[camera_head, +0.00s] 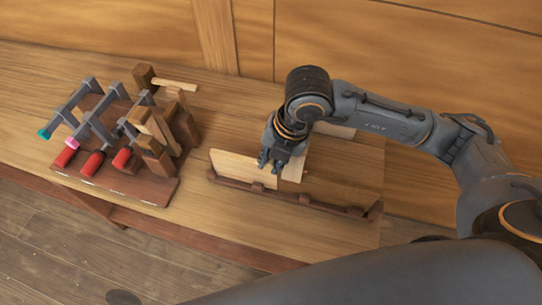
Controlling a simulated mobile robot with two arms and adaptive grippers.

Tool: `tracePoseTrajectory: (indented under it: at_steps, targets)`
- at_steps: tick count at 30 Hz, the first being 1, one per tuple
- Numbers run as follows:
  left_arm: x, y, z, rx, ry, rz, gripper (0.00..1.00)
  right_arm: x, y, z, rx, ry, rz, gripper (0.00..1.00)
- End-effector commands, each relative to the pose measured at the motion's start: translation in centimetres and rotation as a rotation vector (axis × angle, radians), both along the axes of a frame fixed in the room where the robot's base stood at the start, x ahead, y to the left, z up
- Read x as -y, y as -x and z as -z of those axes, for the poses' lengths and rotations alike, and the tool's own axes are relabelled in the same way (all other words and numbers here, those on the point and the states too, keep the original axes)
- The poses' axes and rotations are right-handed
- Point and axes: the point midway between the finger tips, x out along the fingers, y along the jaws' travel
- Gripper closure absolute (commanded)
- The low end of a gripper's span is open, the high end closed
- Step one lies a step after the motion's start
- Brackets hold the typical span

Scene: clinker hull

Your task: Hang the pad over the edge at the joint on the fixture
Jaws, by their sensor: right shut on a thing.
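The fixture (325,207) is a long dark brown rail with small blocks, lying on the bench. A pale plank (238,168) stands upright along its left part, and another pale wooden piece (293,170) shows just right of my fingers. My right gripper (272,167) points down at the upper edge of these boards, near where they meet. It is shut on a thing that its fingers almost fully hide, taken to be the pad. I cannot tell whether the pad touches the boards. My left gripper is not in view.
A dark brown rack (150,190) at the left holds grey clamps with red handles (92,163) and several brown wooden blocks. A panelled wooden wall stands behind the bench. The bench (225,225) is bare between rack and fixture. A pale piece (335,130) lies partly behind my right arm.

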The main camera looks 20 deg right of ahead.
Motion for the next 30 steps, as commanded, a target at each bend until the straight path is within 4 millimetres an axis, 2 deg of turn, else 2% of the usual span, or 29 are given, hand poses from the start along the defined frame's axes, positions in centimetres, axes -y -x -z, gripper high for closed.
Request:
tracePoseTrajectory:
  at_steps: [1, 12, 18, 24, 30]
  targets:
    - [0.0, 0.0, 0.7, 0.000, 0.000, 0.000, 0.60, 0.0, 0.0, 0.9, -0.001, 0.001, 0.000, 1.00]
    - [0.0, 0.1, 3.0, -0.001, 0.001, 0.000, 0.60, 0.0, 0.0, 4.6, -0.001, 0.002, 0.000, 1.00]
    - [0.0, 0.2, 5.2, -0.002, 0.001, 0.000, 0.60, 0.0, 0.0, 6.7, 0.000, 0.000, 0.000, 1.00]
    - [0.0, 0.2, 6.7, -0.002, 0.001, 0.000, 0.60, 0.0, 0.0, 8.1, 0.001, -0.001, 0.000, 1.00]
    - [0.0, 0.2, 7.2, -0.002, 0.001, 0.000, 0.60, 0.0, 0.0, 8.7, 0.001, -0.001, 0.000, 1.00]
